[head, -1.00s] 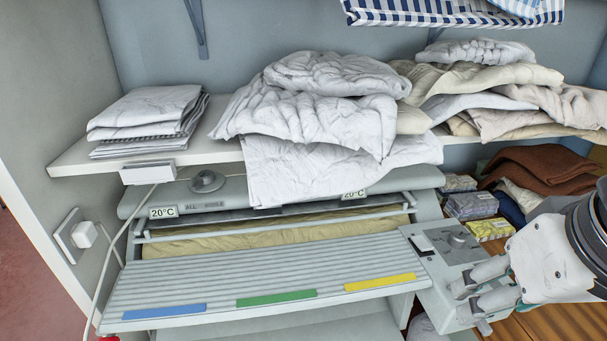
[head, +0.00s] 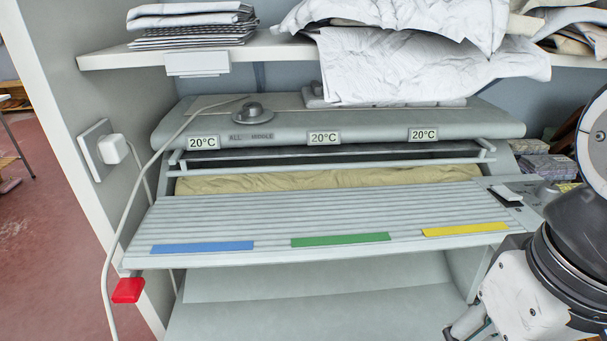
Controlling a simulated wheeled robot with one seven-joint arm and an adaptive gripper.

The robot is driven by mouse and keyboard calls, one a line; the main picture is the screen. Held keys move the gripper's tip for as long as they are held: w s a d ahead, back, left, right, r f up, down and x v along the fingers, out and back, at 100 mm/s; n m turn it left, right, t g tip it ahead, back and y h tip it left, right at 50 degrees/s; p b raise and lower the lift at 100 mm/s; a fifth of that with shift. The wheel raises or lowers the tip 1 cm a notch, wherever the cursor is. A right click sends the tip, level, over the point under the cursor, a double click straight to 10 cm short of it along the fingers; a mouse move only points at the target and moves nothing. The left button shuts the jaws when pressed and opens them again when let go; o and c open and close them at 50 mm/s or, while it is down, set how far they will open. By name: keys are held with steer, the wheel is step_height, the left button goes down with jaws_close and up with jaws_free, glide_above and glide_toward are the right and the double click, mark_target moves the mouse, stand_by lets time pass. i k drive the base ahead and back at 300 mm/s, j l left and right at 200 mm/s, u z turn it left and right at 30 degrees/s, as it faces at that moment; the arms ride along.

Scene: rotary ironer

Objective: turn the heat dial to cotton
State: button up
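The rotary ironer (head: 330,215) stands under a shelf. A control box (head: 515,190) with a black-edged switch is at its right end. A round dial (head: 546,190) on that box is small and partly covered by my arm; its setting cannot be read. Another grey knob (head: 251,112) sits on the ironer's top cover at left, beside a label reading "ALL" and "MIDDLE". My gripper (head: 465,325) is at the lower right, below and in front of the control box, apart from both knobs. Its fingers are mostly cut off by the frame, so its opening is unclear.
Three displays (head: 323,138) read 20°C. A white cable (head: 128,215) runs from the top cover down the left side, past a wall plug (head: 113,149) and a red part (head: 128,290). White laundry (head: 430,65) hangs over the shelf edge (head: 120,60) above the ironer.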

mark_target(546, 192)
steer(key=z, duration=0.9)
steer(key=i+j+u, duration=0.1)
steer(key=i, duration=0.25)
steer(key=i+j, duration=0.25)
steer(key=i+j+u, duration=0.05)
